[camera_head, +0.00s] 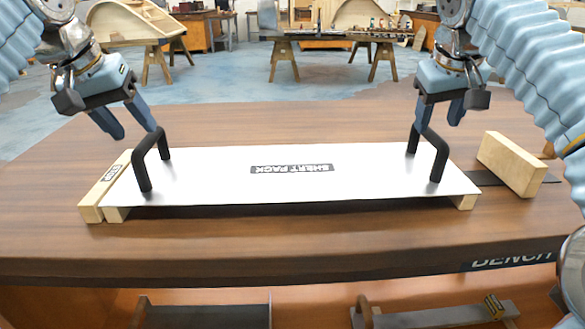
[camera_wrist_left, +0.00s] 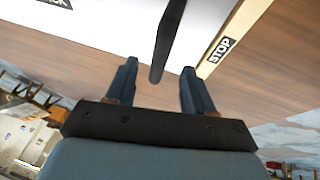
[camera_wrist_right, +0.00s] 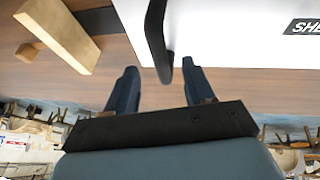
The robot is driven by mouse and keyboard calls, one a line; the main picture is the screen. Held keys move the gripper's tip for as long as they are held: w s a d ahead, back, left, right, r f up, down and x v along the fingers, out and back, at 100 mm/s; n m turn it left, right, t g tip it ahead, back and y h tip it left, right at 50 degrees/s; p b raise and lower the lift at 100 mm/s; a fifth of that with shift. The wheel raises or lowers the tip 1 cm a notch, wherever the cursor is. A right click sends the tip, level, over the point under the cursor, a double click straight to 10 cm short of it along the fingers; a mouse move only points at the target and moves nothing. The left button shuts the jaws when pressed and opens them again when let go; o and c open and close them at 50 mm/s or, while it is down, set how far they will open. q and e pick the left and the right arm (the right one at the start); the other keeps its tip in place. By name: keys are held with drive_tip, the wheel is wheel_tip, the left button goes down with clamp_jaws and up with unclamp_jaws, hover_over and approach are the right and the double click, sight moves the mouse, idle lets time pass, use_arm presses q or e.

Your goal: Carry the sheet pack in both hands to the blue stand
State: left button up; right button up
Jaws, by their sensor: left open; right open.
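The sheet pack (camera_head: 230,183) is a flat white panel labelled "SHEET PACK", lying on the wooden bench with wood pieces under its ends. It has a black left handle (camera_head: 143,171) and a black right handle (camera_head: 439,165). My left gripper (camera_head: 133,130) is open above the left handle; its fingers show on either side of the handle (camera_wrist_left: 170,35) in the left wrist view. My right gripper (camera_head: 438,122) is open above the right handle; its fingers flank the handle (camera_wrist_right: 154,35) in the right wrist view. Neither grips it. I cannot identify the blue stand.
A wooden stop strip (camera_head: 103,187) marked "STOP" runs along the pack's left end. A wooden block (camera_head: 511,164) stands right of the pack. The bench (camera_head: 280,240) has bare wood in front. Trestle tables (camera_head: 330,38) stand behind, across open floor. Flat items lie below the front edge.

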sight(144, 139)
use_arm(q)
drive_tip(key=x, duration=0.7)
drive_tip(key=shift+w+f, duration=0.15)
drive_tip(key=shift+f, duration=0.15)
use_arm(e)
drive_tip(key=x, duration=0.7)
drive_tip(key=shift+f, duration=0.3)
use_arm(q)
clamp_jaws()
use_arm(e)
clamp_jaws()
use_arm(q)
drive_tip(key=shift+r, duration=0.1)
use_arm(e)
drive_tip(key=shift+w+r, duration=0.1)
drive_tip(key=shift+r, duration=0.05)
